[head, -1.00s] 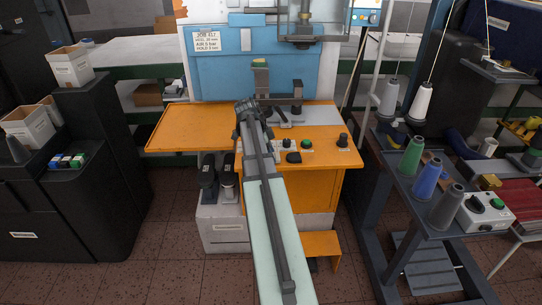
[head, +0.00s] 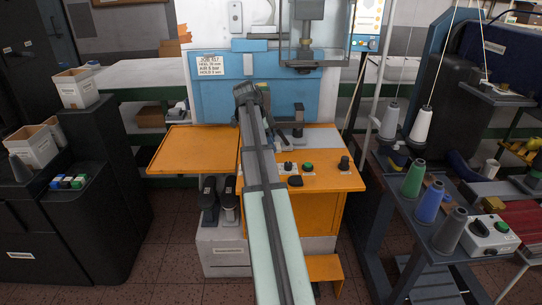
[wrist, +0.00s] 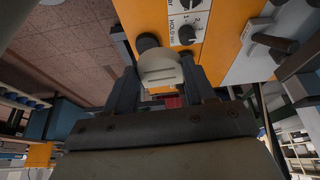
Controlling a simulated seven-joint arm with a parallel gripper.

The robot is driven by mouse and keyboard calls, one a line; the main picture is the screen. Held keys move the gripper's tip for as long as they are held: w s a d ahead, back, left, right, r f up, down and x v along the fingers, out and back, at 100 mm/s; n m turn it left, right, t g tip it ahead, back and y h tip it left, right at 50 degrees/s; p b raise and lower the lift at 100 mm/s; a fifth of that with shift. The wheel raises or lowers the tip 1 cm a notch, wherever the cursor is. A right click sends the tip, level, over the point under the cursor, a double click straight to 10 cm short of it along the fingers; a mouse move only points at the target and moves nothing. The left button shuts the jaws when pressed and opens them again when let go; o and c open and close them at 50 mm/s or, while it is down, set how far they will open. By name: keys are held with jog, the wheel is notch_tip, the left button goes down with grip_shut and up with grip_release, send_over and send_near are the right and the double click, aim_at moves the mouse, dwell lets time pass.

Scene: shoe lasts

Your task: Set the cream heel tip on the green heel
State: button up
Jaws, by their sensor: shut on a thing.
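My gripper (wrist: 160,82) is shut on the cream heel tip (wrist: 160,68), which shows as a pale rounded piece between the two dark fingers in the wrist view. In the head view the end of my arm (head: 246,92) is raised in front of the blue machine face, and it hides the fingers and the tip. The heel does not show clearly in the wrist view.
The orange machine table (head: 195,150) has a clear left wing. Dark clamp parts (head: 298,115) stand right of my arm. Knobs and a green button (head: 308,167) sit on the front panel. A press head (head: 306,40) hangs above right. Thread cones stand on a rack at right.

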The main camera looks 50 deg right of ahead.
notch_tip(320, 180, up, 22)
jog(key=f, duration=0.1)
send_over(262, 84)
jog(key=w+a, duration=0.1)
jog(key=shift+m, duration=0.3)
jog(key=shift+s+a+f, duration=0.1)
jog(key=shift+a+f, duration=0.05)
jog(key=shift+f, duration=1.55)
jog(key=shift+a+f, duration=0.1)
jog(key=shift+f, duration=1.55)
jog(key=shift+f, duration=0.2)
jog(key=o, duration=1.1)
jog(key=v, duration=1.2)
